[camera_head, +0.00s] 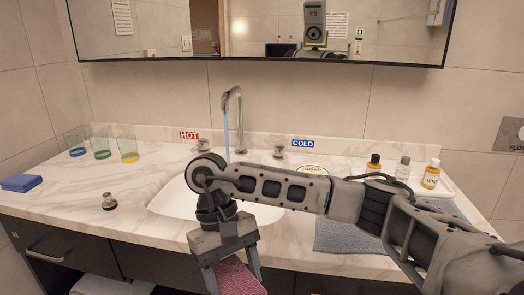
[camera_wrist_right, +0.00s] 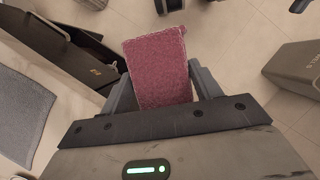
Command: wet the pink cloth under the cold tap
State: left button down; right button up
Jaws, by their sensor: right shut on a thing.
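The pink cloth (camera_head: 238,277) is held in my right gripper (camera_head: 235,268), in front of the counter's front edge. In the right wrist view the gripper (camera_wrist_right: 163,95) is shut on the cloth (camera_wrist_right: 158,68), with floor beyond it. A curved metal spout (camera_head: 232,97) stands behind the white basin (camera_head: 172,200), and a bluish stream of water (camera_head: 226,130) falls from it. The cold tap (camera_head: 279,151) is right of the spout, by a blue COLD sign (camera_head: 303,144). The hot tap (camera_head: 203,145) is left, by a red HOT sign (camera_head: 189,135). My right arm hides part of the basin. My left gripper is out of view.
Three glasses (camera_head: 102,148) and a folded blue cloth (camera_head: 21,182) are at the left. A metal stopper (camera_head: 109,202) stands left of the basin. Three small bottles (camera_head: 403,168) stand at the right, behind my arm. A grey towel (camera_head: 345,237) lies on the counter's right.

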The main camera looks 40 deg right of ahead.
aim_at(278, 148)
jog(key=u, duration=0.4)
jog(key=i, duration=0.75)
jog(key=z, duration=3.2)
